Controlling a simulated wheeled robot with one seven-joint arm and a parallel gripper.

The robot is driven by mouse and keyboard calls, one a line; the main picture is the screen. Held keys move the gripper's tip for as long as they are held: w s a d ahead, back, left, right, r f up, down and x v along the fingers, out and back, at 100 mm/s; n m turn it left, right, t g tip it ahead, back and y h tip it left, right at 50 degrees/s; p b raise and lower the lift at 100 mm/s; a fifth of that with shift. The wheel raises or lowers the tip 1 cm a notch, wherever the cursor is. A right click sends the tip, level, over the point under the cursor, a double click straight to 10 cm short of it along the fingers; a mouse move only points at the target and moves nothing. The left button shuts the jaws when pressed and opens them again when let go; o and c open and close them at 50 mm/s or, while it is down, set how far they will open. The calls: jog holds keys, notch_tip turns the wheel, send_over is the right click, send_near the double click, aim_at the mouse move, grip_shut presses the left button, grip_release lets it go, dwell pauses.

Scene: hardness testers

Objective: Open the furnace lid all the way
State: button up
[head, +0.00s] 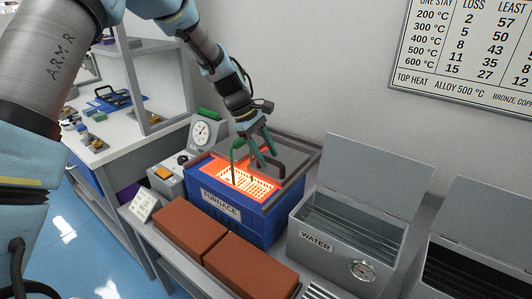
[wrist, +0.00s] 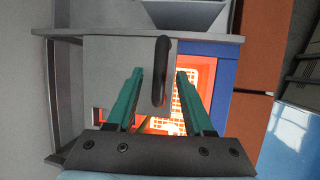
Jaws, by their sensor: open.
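The blue furnace (head: 222,212) has a glowing orange interior (head: 238,178), visible through its partly uncovered top. Its grey lid (head: 285,188) lies flat over part of the top, with a dark bar handle (head: 284,161) on it. In the wrist view the lid (wrist: 112,65) covers part of the glowing opening, and the handle (wrist: 161,75) appears between the green fingertips. My gripper (head: 256,166) is open above the furnace, one finger on each side of the handle in the wrist view (wrist: 160,90). I cannot tell whether the fingers touch it.
Two reddish-brown bricks (head: 235,262) lie in front of the furnace. A grey water tank (head: 340,240) with a raised lid stands to its right. A gauge unit (head: 203,133) stands at its left. A wall chart (head: 465,55) hangs behind.

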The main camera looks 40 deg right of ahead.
jog(key=shift+c, duration=0.4)
grip_shut()
dwell(0.9)
